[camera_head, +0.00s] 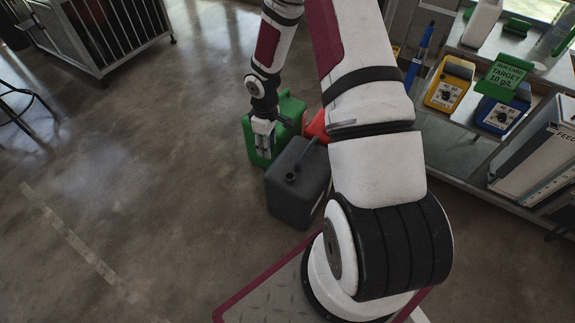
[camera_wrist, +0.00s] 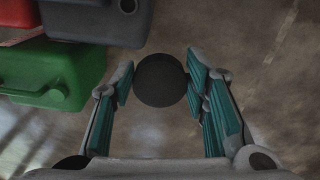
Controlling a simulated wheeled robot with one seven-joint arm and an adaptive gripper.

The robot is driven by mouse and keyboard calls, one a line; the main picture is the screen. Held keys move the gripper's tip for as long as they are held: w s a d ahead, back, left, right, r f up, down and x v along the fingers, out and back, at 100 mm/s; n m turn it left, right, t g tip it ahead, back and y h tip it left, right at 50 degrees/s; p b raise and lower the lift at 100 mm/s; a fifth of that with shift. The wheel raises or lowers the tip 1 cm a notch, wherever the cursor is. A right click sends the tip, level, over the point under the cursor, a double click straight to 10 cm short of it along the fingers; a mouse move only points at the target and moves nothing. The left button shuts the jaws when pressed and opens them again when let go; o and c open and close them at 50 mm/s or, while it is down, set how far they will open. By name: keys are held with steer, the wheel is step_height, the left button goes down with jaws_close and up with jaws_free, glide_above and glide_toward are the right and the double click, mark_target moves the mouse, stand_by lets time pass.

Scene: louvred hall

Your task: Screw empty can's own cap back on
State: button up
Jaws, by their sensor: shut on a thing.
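My gripper (camera_head: 263,151) shows in front of the green can in the head view. In the wrist view my gripper (camera_wrist: 161,82) is shut on a round, dark cap (camera_wrist: 160,80), with one finger on each side of it. The cap cannot be made out in the head view. A dark grey can (camera_head: 297,193) stands upright on the floor, to the right of and nearer than my gripper. Its neck (camera_head: 290,177) looks dark and uncapped. The wrist view shows this can (camera_wrist: 85,20) at the top left, with its neck (camera_wrist: 127,5) near the edge, apart from the cap.
A green can (camera_head: 290,108) and a red can (camera_head: 318,124) stand close to the grey one, partly hidden by my arm. A metal shelf unit (camera_head: 455,118) with yellow and blue devices is at the right. A barred cage (camera_head: 105,35) is at the upper left.

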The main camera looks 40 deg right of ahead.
steer(key=d+f+n+b, duration=0.2)
steer(key=d+f+b, duration=0.2)
steer(key=f+b, duration=0.5)
steer(key=s+d+f+n+b, duration=0.1)
steer(key=d+f+b, duration=0.4)
steer(key=f+b, duration=0.5)
steer(key=shift+s+f+n, duration=0.2)
steer(key=shift+f+n, duration=0.4)
steer(key=shift+f, duration=0.75)
steer(key=shift+d+f+b, duration=0.15)
steer(key=shift+f+b, duration=0.3)
steer(key=shift+f, duration=0.6)
steer(key=o, duration=0.8)
steer(key=shift+o, duration=0.2)
steer(key=shift+r, duration=0.1)
step_height(320, 180, up, 5)
steer(key=p, duration=0.4)
